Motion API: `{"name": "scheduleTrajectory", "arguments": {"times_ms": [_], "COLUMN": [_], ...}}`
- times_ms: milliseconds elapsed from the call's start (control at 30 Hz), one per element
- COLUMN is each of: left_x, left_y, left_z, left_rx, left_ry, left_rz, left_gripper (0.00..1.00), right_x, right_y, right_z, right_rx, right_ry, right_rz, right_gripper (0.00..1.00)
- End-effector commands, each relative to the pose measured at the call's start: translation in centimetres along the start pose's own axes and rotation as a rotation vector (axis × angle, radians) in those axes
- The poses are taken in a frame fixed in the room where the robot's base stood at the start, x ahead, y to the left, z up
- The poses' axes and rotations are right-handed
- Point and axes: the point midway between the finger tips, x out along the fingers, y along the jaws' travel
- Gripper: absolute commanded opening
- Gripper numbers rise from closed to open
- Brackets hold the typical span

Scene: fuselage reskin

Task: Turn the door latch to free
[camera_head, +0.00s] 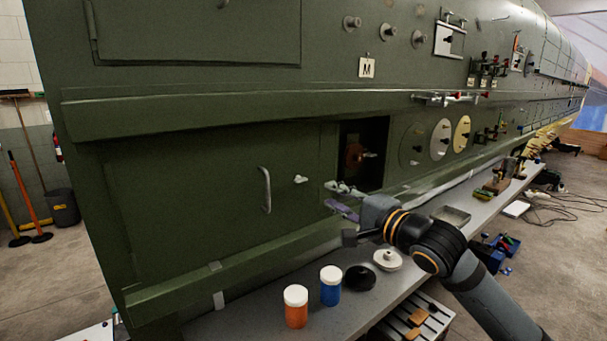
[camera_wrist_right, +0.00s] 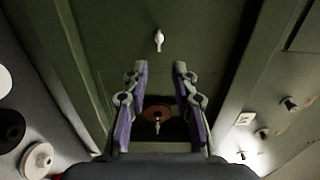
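The door latch (camera_head: 300,179) is a small pale turn-knob on the dark green door (camera_head: 190,205), to the right of the door's upright grab handle (camera_head: 265,190). In the right wrist view the latch (camera_wrist_right: 158,40) sits ahead of my fingertips, near the top middle. My right gripper (camera_head: 335,197) is to the right of the latch, in front of the fuselage side. The right wrist view shows its two purple-and-grey fingers (camera_wrist_right: 158,72) spread apart with nothing held. A gap remains between fingers and latch. My left gripper is out of view.
A dark square opening (camera_head: 375,132) with a copper-coloured disc lies behind my right gripper. Below, a grey bench (camera_head: 340,318) carries an orange jar (camera_head: 296,312), a blue jar (camera_head: 330,290), a black disc (camera_head: 359,278) and a white disc (camera_head: 388,260).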

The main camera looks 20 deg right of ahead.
Motion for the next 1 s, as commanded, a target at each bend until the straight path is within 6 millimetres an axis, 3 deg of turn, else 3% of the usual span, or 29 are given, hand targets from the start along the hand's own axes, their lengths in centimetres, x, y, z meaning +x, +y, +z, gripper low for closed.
{"name": "scheduleTrajectory", "arguments": {"times_ms": [267, 700, 1000], "left_x": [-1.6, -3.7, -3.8], "left_y": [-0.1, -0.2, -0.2], "left_z": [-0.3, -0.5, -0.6], "left_rx": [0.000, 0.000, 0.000], "left_ry": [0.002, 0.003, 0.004], "left_rz": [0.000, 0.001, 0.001], "left_gripper": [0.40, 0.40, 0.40], "right_x": [2.3, 9.1, 10.3], "right_y": [-0.4, -0.2, 0.1], "right_z": [0.1, 0.1, 0.1], "right_rx": [0.009, 0.002, -0.003], "right_ry": [-0.001, -0.001, -0.001], "right_rz": [-0.005, -0.001, -0.001], "right_gripper": [0.27, 0.27, 0.27]}}
